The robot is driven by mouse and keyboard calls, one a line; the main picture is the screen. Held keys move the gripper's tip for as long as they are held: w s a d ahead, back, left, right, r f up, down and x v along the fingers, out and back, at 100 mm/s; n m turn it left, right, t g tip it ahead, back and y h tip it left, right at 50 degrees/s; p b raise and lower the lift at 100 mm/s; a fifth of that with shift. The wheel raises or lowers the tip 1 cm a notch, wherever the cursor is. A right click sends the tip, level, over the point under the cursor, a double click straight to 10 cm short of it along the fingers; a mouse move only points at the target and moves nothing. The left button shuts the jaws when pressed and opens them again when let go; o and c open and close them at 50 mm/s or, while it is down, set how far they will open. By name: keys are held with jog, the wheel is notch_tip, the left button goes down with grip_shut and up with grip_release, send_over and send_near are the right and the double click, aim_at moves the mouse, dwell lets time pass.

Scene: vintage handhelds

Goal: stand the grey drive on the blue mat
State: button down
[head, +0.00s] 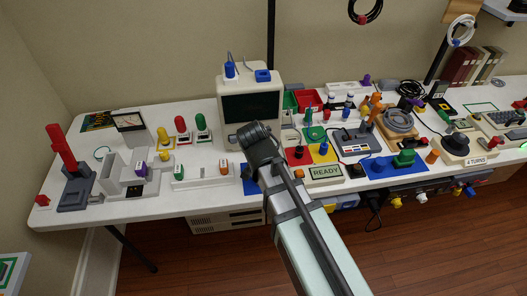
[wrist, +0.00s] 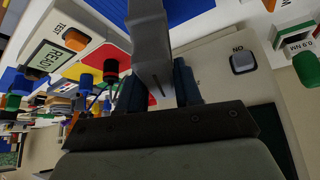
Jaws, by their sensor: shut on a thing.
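A grey drive (wrist: 150,40), a blocky piece with a dark slot, sits between the two dark blue fingers of my gripper (wrist: 158,88) in the wrist view. My gripper is shut on it. The blue mat (wrist: 190,12) shows at the top of the wrist view, just beyond the drive. I cannot tell whether the drive touches it. In the head view part of the blue mat (head: 250,187) lies at the table's front edge, left of my arm. My arm hides the drive and the fingertips there.
A beige monitor (head: 277,77) stands behind my gripper. The READY box (head: 325,173) is close on the right, beside a red, yellow and blue board (wrist: 112,45). A white rack (head: 200,176) with coloured blocks lies left of the mat. Another blue mat (head: 378,172) is further right.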

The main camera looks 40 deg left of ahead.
jog(key=shift+f, duration=0.15)
jog(key=c, duration=0.8)
grip_release()
jog(key=v, duration=1.2)
jog(key=shift+a, duration=0.1)
